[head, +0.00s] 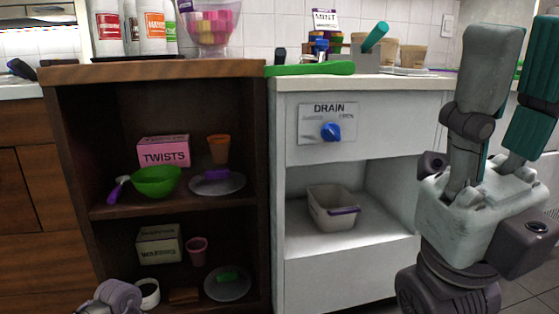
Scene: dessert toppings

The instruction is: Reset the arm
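My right gripper (520,50) is large in the right foreground, pointing up. Its two grey-and-teal fingers stand apart with a gap between them, and nothing shows between them. It is in front of the right end of the white drain counter (345,262). Only a small grey piece of my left arm or gripper (112,298) shows at the bottom left, before the lower part of the dark wooden shelf unit (75,190). Its fingers cannot be made out.
The shelf holds a green bowl (156,182), a pink TWISTS box (163,151), cups and plates. A grey bin (332,207) stands in the counter's open compartment. A green tray (310,69), a container with a teal handle (374,37) and bottles (153,30) stand on top.

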